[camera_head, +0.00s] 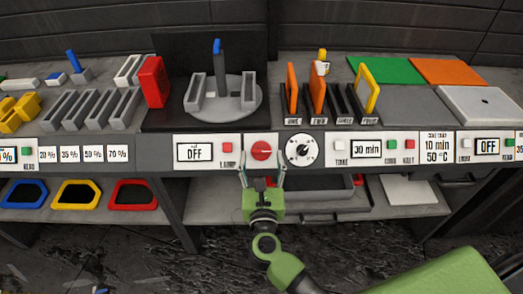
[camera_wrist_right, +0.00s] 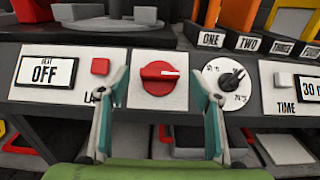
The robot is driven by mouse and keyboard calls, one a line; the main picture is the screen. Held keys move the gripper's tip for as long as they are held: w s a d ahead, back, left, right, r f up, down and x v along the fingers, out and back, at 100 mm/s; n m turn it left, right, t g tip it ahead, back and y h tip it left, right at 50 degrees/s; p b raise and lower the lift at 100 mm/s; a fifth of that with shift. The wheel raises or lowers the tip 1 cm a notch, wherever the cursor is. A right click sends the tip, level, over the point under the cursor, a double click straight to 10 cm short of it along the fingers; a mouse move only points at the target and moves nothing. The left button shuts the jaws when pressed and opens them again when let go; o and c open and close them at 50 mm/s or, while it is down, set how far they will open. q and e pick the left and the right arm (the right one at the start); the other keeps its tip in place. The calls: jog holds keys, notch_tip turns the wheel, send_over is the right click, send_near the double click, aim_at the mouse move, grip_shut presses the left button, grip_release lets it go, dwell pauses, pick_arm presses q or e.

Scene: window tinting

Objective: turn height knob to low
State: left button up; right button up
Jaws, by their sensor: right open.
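A red knob (camera_head: 261,150) sits on a white plate in the front panel. In the right wrist view the red knob (camera_wrist_right: 159,77) has a bar grip lying about level, with a white mark towards its right end. A black knob (camera_head: 303,150) on a round white dial is just right of it; the black knob (camera_wrist_right: 231,79) is tilted in the wrist view. I cannot read a height label on either. My left gripper is not in view.
An OFF display (camera_head: 194,152) and a small red button (camera_head: 227,150) are left of the red knob. A grey turntable (camera_head: 240,107) with upright pieces stands above. Orange panels (camera_head: 317,88) stand in slots to the right. Drawers lie below the panel.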

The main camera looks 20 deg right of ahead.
aim_at(261, 151)
jog(key=shift+x, duration=1.25)
jog(key=c, duration=1.1)
